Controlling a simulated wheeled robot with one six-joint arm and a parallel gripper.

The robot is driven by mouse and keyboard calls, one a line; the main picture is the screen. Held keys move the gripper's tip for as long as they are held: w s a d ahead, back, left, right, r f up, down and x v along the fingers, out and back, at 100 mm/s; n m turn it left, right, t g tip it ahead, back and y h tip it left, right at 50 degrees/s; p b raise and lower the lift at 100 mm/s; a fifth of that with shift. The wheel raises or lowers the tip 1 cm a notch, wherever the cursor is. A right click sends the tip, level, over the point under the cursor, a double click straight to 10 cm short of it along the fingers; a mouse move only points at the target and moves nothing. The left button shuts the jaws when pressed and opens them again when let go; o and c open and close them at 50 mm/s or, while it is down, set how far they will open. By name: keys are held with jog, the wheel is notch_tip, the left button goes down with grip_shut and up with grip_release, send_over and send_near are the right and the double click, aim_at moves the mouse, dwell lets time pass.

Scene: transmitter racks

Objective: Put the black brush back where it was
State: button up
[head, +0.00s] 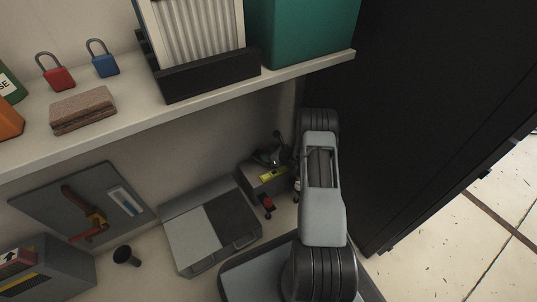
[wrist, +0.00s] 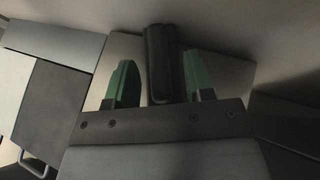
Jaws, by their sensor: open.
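In the wrist view a black, rounded, bar-like thing (wrist: 161,48), which looks like the black brush, lies between the two green fingers of my gripper (wrist: 158,74). The fingers stand apart, with a visible gap on each side of it. A pale grey flat surface shows behind them. In the head view my arm comes up at the right of the lower surface, and I cannot make out the fingers or the brush clearly. A small grey box (head: 250,179) with a yellow label stands left of the arm, with a dark shape over it.
A two-tone grey case (head: 192,237) lies on the lower surface; it also shows in the wrist view (wrist: 55,105). A black cup-like item (head: 125,256) stands left of it. Above is a shelf (head: 130,119) with padlocks and a teal box (head: 303,30). A dark cabinet (head: 430,90) rises at right.

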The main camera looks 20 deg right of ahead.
jog(key=p+v, duration=0.4)
jog(key=v, duration=0.8)
jog(key=shift+p, duration=0.35)
